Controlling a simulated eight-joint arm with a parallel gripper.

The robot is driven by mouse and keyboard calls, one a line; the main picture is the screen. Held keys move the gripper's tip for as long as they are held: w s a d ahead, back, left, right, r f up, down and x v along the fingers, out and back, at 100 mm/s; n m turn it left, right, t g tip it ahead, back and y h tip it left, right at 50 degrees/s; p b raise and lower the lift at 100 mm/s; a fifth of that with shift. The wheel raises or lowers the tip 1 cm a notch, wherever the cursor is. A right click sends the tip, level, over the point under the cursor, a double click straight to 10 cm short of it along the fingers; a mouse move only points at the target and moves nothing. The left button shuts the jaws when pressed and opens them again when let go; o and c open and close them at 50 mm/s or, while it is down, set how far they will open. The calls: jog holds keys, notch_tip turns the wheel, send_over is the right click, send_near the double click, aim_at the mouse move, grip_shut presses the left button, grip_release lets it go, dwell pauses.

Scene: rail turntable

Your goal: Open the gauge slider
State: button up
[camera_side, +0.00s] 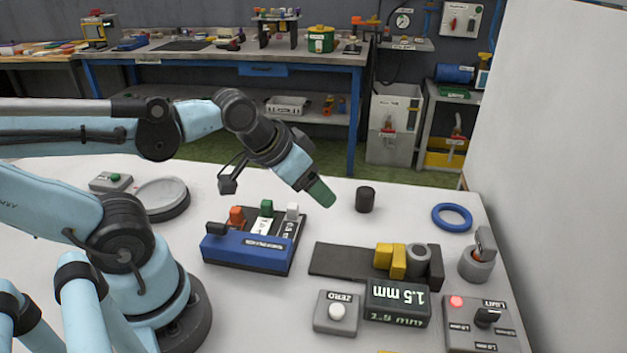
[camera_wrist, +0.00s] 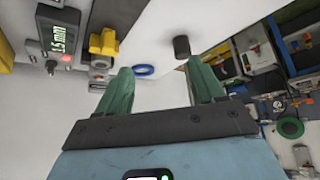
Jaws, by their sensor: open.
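The gauge lies on the white table at the right of the side view. It has a dark flat rail (camera_side: 338,261), yellow jaw blocks (camera_side: 391,259) and a display box (camera_side: 397,302) reading 1.5 mm. A grey ring (camera_side: 418,259) stands against the yellow part; I cannot tell whether it is gripped. In the wrist view the yellow part (camera_wrist: 103,43) and the display (camera_wrist: 56,38) are at upper left. My gripper (camera_wrist: 162,88) has green fingers, spread apart with nothing between them. In the side view it (camera_side: 320,193) hangs above the table, behind and left of the gauge, apart from it.
A black cylinder (camera_side: 365,199) and blue ring (camera_side: 452,217) stand behind the gauge. A blue-fronted rack (camera_side: 246,254) with colored pieces is left. A ZERO button box (camera_side: 336,313), a limit switch box (camera_side: 480,323) and a grey holder (camera_side: 476,265) surround the gauge. A white wall closes the right.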

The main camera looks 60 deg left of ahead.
dwell(0.4)
jog(key=shift+c, duration=1.3)
jog(key=shift+w+d+r, duration=0.1)
jog(key=shift+w+r, duration=0.05)
jog(key=shift+w, duration=0.05)
jog(key=shift+c, duration=0.3)
jog(key=w+d+r+m+g, duration=0.3)
jog(key=w+d+m+g, duration=0.2)
jog(key=w+d, duration=0.15)
jog(key=m+g+y, duration=0.3)
jog(key=m+g, duration=0.1)
jog(key=g, duration=0.1)
send_near(386, 247)
jog(key=x, duration=1)
jog(key=shift+a+f, duration=0.1)
jog(key=shift+f, duration=0.2)
grip_shut()
